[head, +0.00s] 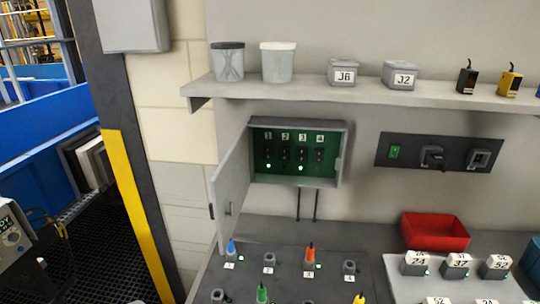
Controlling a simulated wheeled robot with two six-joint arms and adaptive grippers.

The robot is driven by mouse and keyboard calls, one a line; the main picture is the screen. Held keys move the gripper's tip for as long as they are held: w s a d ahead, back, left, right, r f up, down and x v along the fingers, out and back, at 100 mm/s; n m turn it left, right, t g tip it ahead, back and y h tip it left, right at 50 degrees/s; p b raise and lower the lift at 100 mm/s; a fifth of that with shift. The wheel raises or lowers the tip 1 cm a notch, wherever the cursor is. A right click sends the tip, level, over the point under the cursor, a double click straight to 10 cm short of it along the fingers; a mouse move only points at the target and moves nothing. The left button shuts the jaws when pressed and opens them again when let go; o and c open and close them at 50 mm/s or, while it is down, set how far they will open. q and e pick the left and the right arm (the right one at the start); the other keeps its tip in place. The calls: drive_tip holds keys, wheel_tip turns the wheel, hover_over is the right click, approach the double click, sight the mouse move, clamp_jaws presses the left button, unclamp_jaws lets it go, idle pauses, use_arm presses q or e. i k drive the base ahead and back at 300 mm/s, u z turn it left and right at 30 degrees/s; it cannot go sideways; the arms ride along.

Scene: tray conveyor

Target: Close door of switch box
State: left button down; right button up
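The switch box (343,165) is mounted on the wall below the shelf. Its grey door (232,190) stands open, hinged on the left side and swung out toward me. A small dark latch or handle shows on the door's left edge. Inside is a green panel (290,178) with several dark switches numbered 1 to 4, and green lights glow under some of them. Neither of my grippers shows in the head view.
A shelf (370,92) above holds two cups, labelled grey boxes and small sensors. Below, a grey bench (290,240) carries coloured pegs near the door's lower edge. A red bin (434,232) and a dark wall panel (460,151) are to the right. A yellow-striped post (135,205) stands left.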

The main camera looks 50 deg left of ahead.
sight(231, 181)
drive_tip(key=k, duration=0.5)
drive_tip(key=z, duration=0.8)
drive_tip(key=k, duration=1.15)
drive_tip(key=u, duration=1.6)
drive_tip(key=i, duration=0.9)
